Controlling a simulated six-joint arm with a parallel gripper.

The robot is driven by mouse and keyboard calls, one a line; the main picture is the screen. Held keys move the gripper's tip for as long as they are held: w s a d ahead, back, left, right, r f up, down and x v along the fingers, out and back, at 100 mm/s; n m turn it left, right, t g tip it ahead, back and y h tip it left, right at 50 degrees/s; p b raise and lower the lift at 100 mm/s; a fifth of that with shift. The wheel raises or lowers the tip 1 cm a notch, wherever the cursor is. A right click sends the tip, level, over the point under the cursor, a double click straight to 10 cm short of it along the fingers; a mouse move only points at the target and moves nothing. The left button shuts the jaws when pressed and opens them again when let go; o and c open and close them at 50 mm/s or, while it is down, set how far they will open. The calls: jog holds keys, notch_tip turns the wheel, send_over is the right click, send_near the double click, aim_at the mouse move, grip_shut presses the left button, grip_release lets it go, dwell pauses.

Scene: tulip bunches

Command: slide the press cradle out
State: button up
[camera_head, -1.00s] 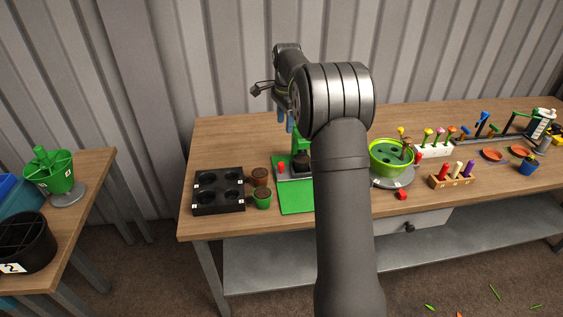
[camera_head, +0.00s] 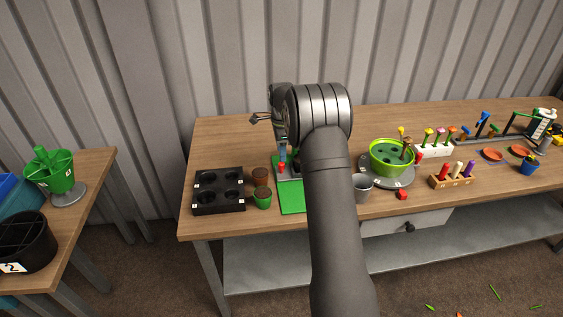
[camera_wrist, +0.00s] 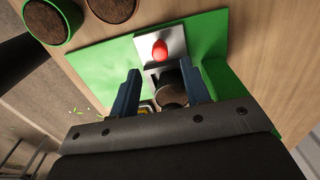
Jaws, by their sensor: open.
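The press stands on a green base plate (camera_head: 292,201) near the middle of the table, partly hidden behind my arm. Its grey cradle (camera_wrist: 176,42) carries a red knob (camera_wrist: 159,50), which also shows in the head view (camera_head: 282,168). A dark round piece (camera_wrist: 172,92) sits behind the knob, partly between my fingers in the wrist view. My gripper (camera_wrist: 160,78) is open, with its blue fingertips just short of the knob, one to each side of it. No contact with the knob is visible. In the head view my gripper (camera_head: 288,154) is low over the cradle.
A black tray (camera_head: 218,205) and two soil-filled pots, one green (camera_head: 263,201) and one brown (camera_head: 260,177), stand left of the press. A grey cup (camera_head: 362,190) and a green bowl (camera_head: 391,158) stand to the right. Bare table lies behind the tray.

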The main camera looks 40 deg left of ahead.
jog(key=shift+f, duration=2.75)
grip_shut()
